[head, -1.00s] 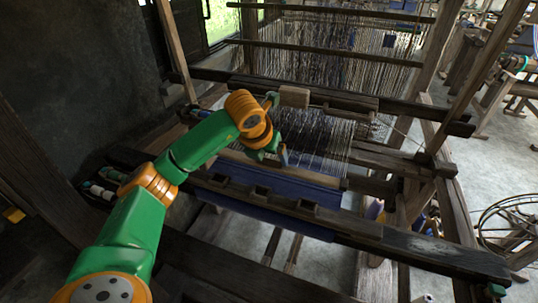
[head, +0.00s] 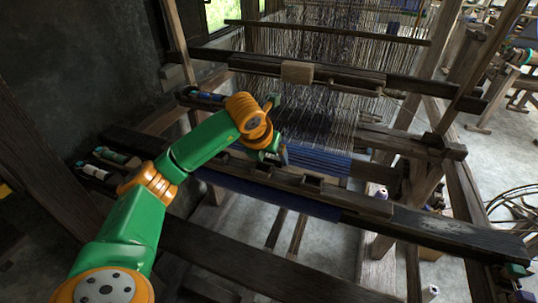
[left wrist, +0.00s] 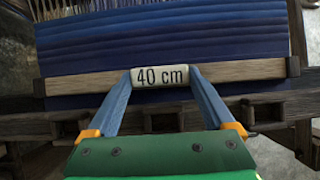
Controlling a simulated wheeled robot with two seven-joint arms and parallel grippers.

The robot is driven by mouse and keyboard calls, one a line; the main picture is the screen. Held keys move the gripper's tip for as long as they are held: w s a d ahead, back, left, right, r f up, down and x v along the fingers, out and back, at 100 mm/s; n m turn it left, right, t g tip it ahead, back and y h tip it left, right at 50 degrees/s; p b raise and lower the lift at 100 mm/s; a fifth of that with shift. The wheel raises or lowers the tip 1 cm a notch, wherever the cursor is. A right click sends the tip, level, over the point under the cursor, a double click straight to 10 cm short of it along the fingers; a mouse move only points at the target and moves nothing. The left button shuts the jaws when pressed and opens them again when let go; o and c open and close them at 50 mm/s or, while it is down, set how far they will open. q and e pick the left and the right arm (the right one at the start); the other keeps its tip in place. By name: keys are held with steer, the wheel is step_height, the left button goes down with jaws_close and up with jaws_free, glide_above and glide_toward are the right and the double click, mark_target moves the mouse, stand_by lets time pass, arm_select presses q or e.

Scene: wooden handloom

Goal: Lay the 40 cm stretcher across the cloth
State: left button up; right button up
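The stretcher (left wrist: 90,82) is a pale wooden bar with dark ends and a "40 cm" label block. In the left wrist view it spans the width of the striped blue cloth (left wrist: 165,40). My left gripper (left wrist: 161,77) has its two fingertips closed on the label block. I cannot tell whether the bar touches the cloth or hovers just over it. In the head view the left gripper (head: 283,155) is over the cloth (head: 318,160) behind the front beam, and the stretcher is mostly hidden there. My right gripper is not in view.
The notched wooden front beam (head: 330,192) runs close in front of the gripper. Warp threads (head: 320,110) and a crossbar with a wooden block (head: 297,72) stand behind. Bobbins (head: 95,172) lie in a tray at the left. A loom post (head: 425,180) rises at the right.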

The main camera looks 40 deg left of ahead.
arm_select(q)
steer(key=shift+o, duration=0.8)
steer(key=b+v, duration=0.1)
steer(key=v, duration=0.6)
steer(key=shift+s+r, duration=0.1)
